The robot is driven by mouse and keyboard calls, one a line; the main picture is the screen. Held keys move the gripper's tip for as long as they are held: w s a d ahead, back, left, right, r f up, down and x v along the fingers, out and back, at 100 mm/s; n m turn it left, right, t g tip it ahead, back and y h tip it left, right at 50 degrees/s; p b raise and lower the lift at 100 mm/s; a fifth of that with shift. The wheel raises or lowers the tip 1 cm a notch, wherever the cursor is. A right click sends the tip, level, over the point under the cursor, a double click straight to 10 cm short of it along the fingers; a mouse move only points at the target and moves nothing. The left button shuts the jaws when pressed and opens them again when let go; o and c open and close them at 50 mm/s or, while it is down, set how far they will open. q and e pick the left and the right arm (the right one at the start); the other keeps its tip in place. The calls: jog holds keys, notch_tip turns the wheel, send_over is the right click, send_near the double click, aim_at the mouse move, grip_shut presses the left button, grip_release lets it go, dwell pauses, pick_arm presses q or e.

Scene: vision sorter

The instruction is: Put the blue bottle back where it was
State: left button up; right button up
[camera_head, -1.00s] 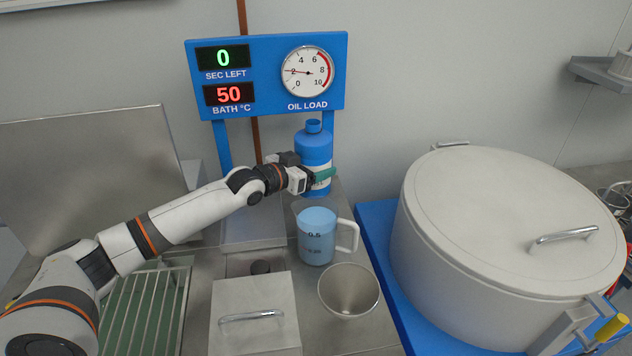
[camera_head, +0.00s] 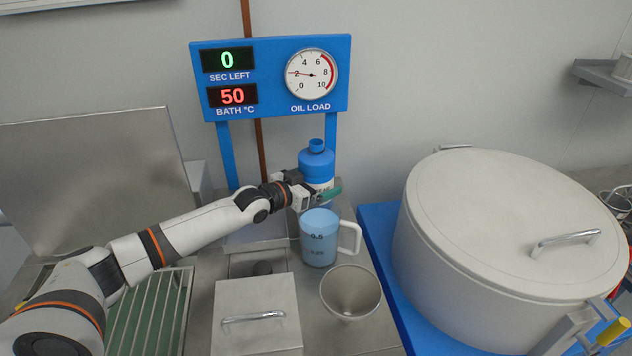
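The blue bottle (camera_head: 317,163) has a white label band and an open blue neck. It stands upright at the back of the steel counter, under the right side of the blue display panel. My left gripper (camera_head: 325,195) is at the bottle's label, with a green fingertip across its front. It appears closed around the bottle; the far finger is hidden. The bottle's lower part is partly hidden by the gripper and the measuring jug. My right gripper is not in view.
A blue measuring jug (camera_head: 319,238) stands just in front of the bottle, with a metal cup (camera_head: 350,291) nearer. A lidded steel box (camera_head: 257,318) is left of the cup. A large white lidded drum (camera_head: 500,235) fills the right. The display panel (camera_head: 271,77) rises behind.

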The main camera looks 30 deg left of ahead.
pick_arm(q)
jog(key=shift+r, duration=0.25)
jog(key=v, duration=1)
jog(key=shift+s+a+f+b, duration=0.15)
jog(key=shift+f+b, duration=0.1)
jog(key=shift+b, duration=0.1)
jog(key=shift+v, duration=0.85)
jog(key=shift+r, duration=0.15)
